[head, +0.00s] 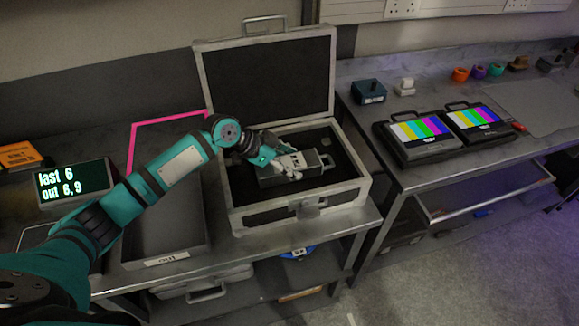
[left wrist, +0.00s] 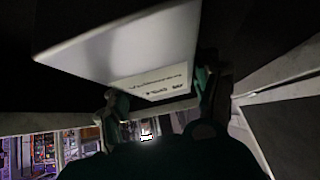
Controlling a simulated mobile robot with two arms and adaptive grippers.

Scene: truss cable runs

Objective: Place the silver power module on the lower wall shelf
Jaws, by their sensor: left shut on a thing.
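The silver power module (head: 276,182), a grey metal box with a pale label, is inside the open flight case (head: 345,190) in the head view. My left gripper (head: 285,166) reaches into the case from the left and is shut on the module. In the left wrist view the module (left wrist: 120,50) fills the upper middle, with its labelled face between the two fingers (left wrist: 160,97). I cannot tell whether it touches the case's dark lining. My right gripper is not in view. I cannot make out the lower wall shelf.
The case lid (head: 268,75) stands open behind. The right bench holds two colour-bar monitors (head: 415,140) and small parts. Floor (head: 450,270) is clear at lower right.

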